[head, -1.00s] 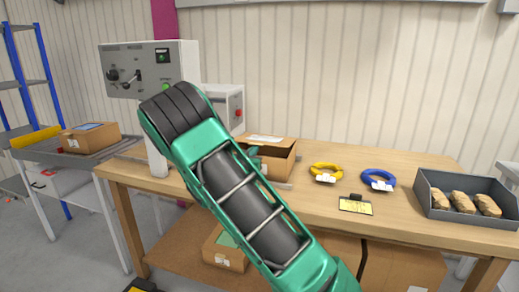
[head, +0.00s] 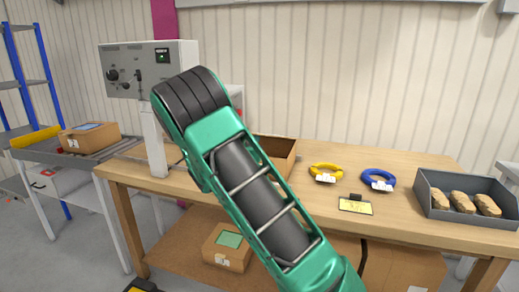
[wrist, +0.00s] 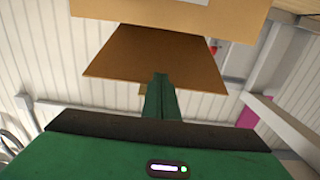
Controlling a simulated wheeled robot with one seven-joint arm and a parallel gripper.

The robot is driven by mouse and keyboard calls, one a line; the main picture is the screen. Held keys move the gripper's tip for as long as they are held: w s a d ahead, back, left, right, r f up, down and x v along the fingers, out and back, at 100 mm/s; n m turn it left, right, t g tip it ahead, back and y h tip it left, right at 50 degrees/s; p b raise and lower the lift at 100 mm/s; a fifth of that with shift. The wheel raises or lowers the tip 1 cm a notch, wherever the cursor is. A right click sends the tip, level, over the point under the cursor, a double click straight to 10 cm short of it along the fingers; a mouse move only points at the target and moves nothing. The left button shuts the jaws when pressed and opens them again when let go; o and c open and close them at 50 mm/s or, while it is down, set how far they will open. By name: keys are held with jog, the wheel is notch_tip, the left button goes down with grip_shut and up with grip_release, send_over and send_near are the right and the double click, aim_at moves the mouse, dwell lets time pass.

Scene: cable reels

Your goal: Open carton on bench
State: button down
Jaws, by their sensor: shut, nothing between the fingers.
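The brown carton (head: 284,150) stands on the bench (head: 322,200), mostly hidden behind my green arm in the head view. Its visible right part shows an upright wall and a brown inner face. In the wrist view, a brown cardboard flap (wrist: 155,50) spreads just past my fingertips, with a lighter cardboard panel (wrist: 120,8) bearing a white label above it. My gripper (wrist: 160,78) is shut and empty, its fingertips overlapping the lower part of the flap. I cannot tell whether they touch it. In the head view the gripper is hidden behind the arm.
A yellow cable coil (head: 326,171) and a blue one (head: 378,179) lie right of the carton, near a yellow-labelled device (head: 355,206). A grey tray (head: 430,203) of wrapped parts stands at the bench's right end. A grey control box (head: 135,68) rises at the left.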

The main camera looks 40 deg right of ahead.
jog(key=shift+w+d+r, duration=0.5)
jog(key=shift+d+r, duration=0.1)
jog(key=shift+r, duration=0.3)
jog(key=shift+w+d+r, duration=0.45)
jog(key=shift+d+r, duration=0.15)
jog(key=shift+r, duration=0.3)
jog(key=shift+w+d+r, duration=0.5)
jog(key=shift+d+r, duration=0.1)
jog(key=shift+r, duration=0.3)
jog(key=w+d+r, duration=0.5)
jog(key=d+r, duration=0.1)
jog(key=shift+d, duration=0.2)
jog(key=w+d+r, duration=0.2)
jog(key=w+d, duration=0.3)
jog(key=d, duration=0.2)
jog(key=shift+w+r, duration=0.2)
jog(key=shift+r, duration=0.05)
jog(key=shift+d, duration=0.1)
